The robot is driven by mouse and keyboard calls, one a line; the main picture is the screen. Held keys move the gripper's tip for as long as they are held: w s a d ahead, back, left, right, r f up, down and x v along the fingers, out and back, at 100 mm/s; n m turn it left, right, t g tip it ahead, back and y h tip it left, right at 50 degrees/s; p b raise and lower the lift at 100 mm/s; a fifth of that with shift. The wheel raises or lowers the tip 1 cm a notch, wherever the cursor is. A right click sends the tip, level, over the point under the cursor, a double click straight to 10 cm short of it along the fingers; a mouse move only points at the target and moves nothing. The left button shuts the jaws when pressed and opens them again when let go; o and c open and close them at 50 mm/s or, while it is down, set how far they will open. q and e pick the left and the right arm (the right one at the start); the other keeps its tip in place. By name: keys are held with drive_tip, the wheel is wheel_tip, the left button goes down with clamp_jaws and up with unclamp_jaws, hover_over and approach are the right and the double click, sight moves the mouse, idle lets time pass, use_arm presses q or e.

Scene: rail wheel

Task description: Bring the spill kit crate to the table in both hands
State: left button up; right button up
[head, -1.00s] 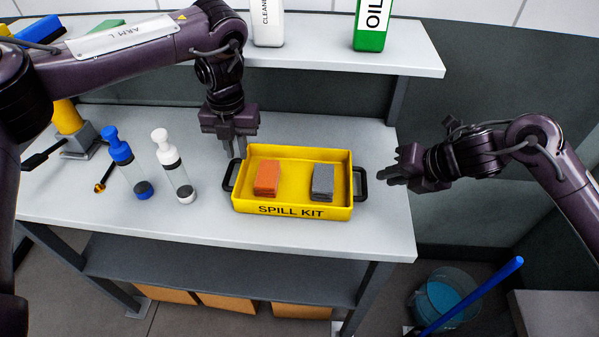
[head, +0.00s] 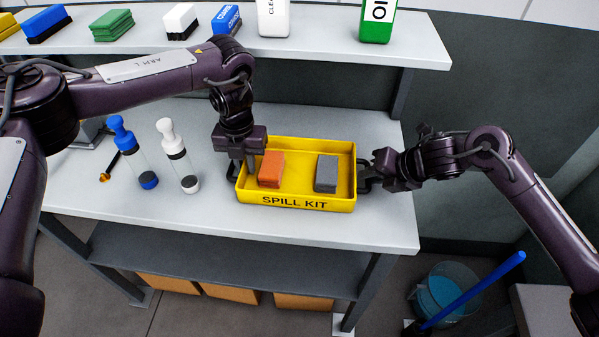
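The yellow spill kit crate (head: 297,202) sits on the grey table (head: 215,222), with an orange stack (head: 271,170) and a grey stack (head: 326,174) inside. My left gripper (head: 244,168) points down at the crate's left end, over the left handle, which is mostly hidden. One finger shows against the inside of the left wall. My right gripper (head: 370,176) comes in from the right and is at the crate's dark right handle (head: 362,182), partly covering it. Whether either gripper has closed on its handle cannot be made out.
Two clear bottles, one blue-topped (head: 131,155) and one white-topped (head: 178,158), stand left of the crate. A shelf (head: 320,52) behind holds several coloured blocks and two containers. A bucket (head: 440,292) with a blue-handled tool stands on the floor at right.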

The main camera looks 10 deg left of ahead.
use_arm(q)
clamp_jaws()
use_arm(e)
drive_tip(key=shift+s, duration=0.1)
clamp_jaws()
use_arm(q)
drive_tip(key=shift+r, duration=0.15)
use_arm(e)
drive_tip(key=shift+r, duration=0.15)
